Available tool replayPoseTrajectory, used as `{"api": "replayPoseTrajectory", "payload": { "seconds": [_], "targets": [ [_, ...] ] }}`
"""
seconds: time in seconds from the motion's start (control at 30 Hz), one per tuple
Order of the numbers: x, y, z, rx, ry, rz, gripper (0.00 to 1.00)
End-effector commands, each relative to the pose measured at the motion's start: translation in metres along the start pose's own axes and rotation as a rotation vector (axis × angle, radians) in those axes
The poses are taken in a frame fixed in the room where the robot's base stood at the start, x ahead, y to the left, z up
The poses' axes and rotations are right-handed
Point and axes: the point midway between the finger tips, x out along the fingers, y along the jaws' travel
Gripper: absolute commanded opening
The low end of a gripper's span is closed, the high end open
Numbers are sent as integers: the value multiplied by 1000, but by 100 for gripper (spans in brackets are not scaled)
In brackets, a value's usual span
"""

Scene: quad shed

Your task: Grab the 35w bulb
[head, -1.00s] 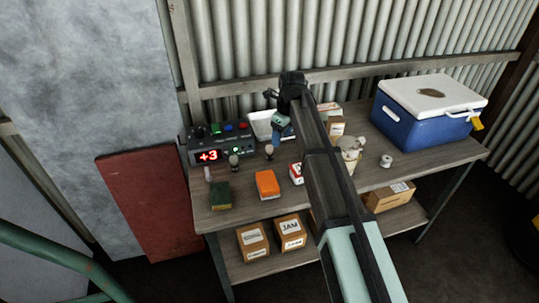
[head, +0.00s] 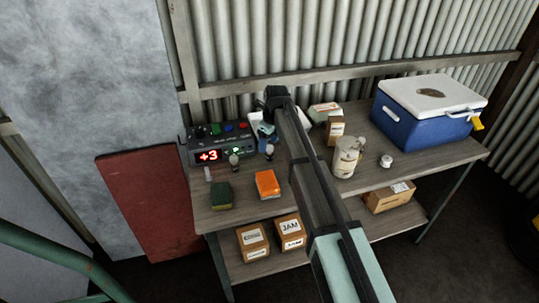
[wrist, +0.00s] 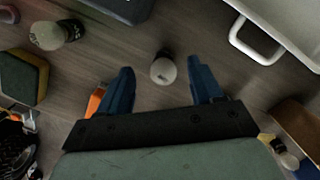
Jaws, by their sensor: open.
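Two light bulbs stand on the bench in front of the control box. The right bulb (head: 269,151) shows a pale round top in the wrist view (wrist: 163,70), with small dark marking I cannot read. The left bulb (head: 234,161) lies to the left in the wrist view (wrist: 47,36), also marked but unreadable. I cannot tell which is the 35w one. My gripper (head: 266,138) is open and empty; its blue fingers in the wrist view (wrist: 163,85) stand apart, with the right bulb just ahead, between their lines.
The control box (head: 217,146) reads +3. A white tray (wrist: 258,38) is right of the bulb. A green-yellow sponge (head: 221,195), an orange block (head: 268,184), a pale canister (head: 347,157) and a blue cooler (head: 425,115) are also on the bench.

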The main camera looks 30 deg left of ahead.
Motion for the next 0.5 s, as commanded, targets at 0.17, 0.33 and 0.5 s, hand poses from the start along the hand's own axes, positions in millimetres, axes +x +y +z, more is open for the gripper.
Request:
{"api": "replayPoseTrajectory", "payload": {
  "seconds": [0.17,0.33,0.5],
  "targets": [
    [8,0,-2,0,0,0,66],
    [28,-2,-8,1,1,1,66],
    [48,-2,-8,0,0,1,66]
  ]
}}
